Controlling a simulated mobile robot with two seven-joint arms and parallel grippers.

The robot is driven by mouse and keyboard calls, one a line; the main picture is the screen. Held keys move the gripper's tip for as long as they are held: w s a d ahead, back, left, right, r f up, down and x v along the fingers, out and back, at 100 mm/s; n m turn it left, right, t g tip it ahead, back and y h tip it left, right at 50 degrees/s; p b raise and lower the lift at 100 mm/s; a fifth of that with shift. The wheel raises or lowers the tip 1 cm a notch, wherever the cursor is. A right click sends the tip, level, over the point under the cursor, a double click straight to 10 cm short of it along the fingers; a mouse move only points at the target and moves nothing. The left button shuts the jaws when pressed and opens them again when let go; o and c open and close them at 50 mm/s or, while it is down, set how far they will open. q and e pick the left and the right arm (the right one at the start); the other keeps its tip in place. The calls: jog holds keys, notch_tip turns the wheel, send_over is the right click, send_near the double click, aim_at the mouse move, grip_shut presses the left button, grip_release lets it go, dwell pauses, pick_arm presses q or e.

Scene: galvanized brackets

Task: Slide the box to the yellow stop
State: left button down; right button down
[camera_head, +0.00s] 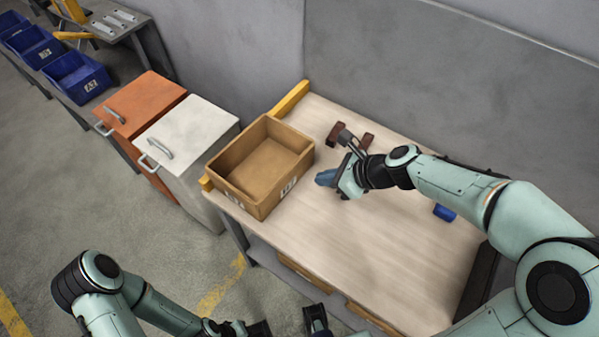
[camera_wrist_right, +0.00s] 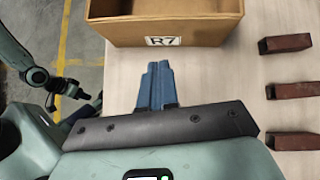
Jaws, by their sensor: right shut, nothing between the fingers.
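The open, empty cardboard box (camera_head: 288,192) stands at the left end of the table, with an R7 label on its side in the right wrist view (camera_wrist_right: 205,28). The yellow stop (camera_head: 290,99) runs along the table's left edge; the box hides its middle, so I cannot tell whether they touch. My right gripper (camera_head: 326,177) is shut and empty, low over the table at the box's right side. In the right wrist view its blue fingertips (camera_wrist_right: 158,68) point at the labelled wall, a small gap apart. My left gripper (camera_head: 290,323) is at the bottom edge, partly cut off; its opening is unclear.
A blue item (camera_head: 444,212) lies farther right on the table (camera_head: 350,250). A white cabinet (camera_head: 190,130) and an orange one (camera_head: 145,100) stand left of the table. A grey wall is behind.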

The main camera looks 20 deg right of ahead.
jog(key=shift+w+a+f, duration=0.5)
jog(key=shift+w+a, duration=0.35)
jog(key=shift+w+a+f, duration=0.55)
jog(key=shift+w+a, duration=0.25)
jog(key=shift+w, duration=0.05)
jog(key=shift+w+a+f, duration=0.5)
jog(key=shift+w+a, duration=0.35)
